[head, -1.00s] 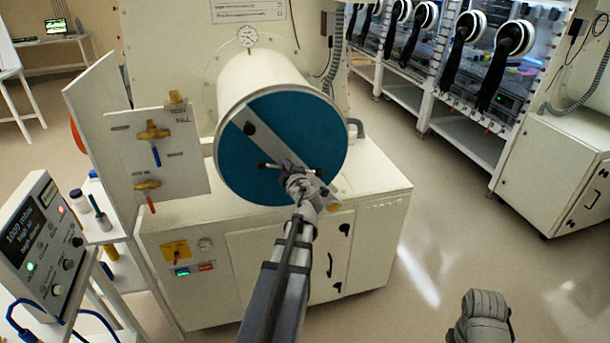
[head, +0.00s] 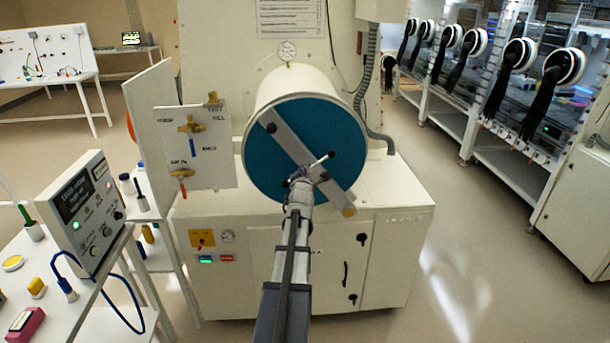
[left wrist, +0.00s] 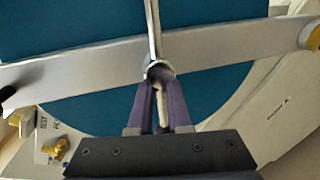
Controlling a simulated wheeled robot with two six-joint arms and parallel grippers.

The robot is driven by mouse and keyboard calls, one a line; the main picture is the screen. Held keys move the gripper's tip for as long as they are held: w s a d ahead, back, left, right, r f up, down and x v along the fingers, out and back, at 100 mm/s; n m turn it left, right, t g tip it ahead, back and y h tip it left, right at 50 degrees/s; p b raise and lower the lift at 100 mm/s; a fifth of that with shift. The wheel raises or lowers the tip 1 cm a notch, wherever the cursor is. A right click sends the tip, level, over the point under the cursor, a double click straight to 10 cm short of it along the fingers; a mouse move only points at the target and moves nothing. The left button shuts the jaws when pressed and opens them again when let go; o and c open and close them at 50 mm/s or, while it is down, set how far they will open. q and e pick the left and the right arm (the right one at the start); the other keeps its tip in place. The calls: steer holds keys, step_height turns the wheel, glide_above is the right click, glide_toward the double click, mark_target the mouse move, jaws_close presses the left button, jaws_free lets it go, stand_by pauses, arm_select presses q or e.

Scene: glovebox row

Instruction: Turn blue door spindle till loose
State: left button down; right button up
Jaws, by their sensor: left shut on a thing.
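The blue door (head: 268,165) closes the round end of a white cylinder. A pale metal bar (head: 290,143) crosses it diagonally, with a brass knob (head: 349,212) at its lower right end. The spindle's thin cross handle (head: 326,158) sits at the bar's middle, tilted up to the right. My left gripper (head: 302,180) is at this handle. In the left wrist view my left gripper (left wrist: 158,82) is shut on the handle's metal rod (left wrist: 154,32), in front of the bar (left wrist: 90,65). The fingers hide the spindle's centre. My right gripper is not in view.
A valve panel (head: 195,150) stands left of the cylinder, above the white cabinet (head: 385,235). A pressure controller (head: 85,210) and small items are on the left trolley. Gloveboxes (head: 500,100) line the right. The floor at right is clear.

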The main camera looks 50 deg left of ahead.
arm_select(q)
steer(key=n, duration=0.1)
steer(key=n+b, duration=0.1)
steer(key=n+t, duration=0.1)
steer(key=n, duration=0.1)
steer(key=shift+w+d+f+b, duration=0.2)
steer(key=shift+f+b, duration=0.1)
steer(key=shift+n, duration=0.3)
steer(key=c, duration=0.9)
jaws_free()
steer(key=shift+o, duration=0.2)
steer(key=v, duration=0.7)
steer(key=shift+s+d+p, duration=0.25)
steer(key=shift+s+p, duration=0.05)
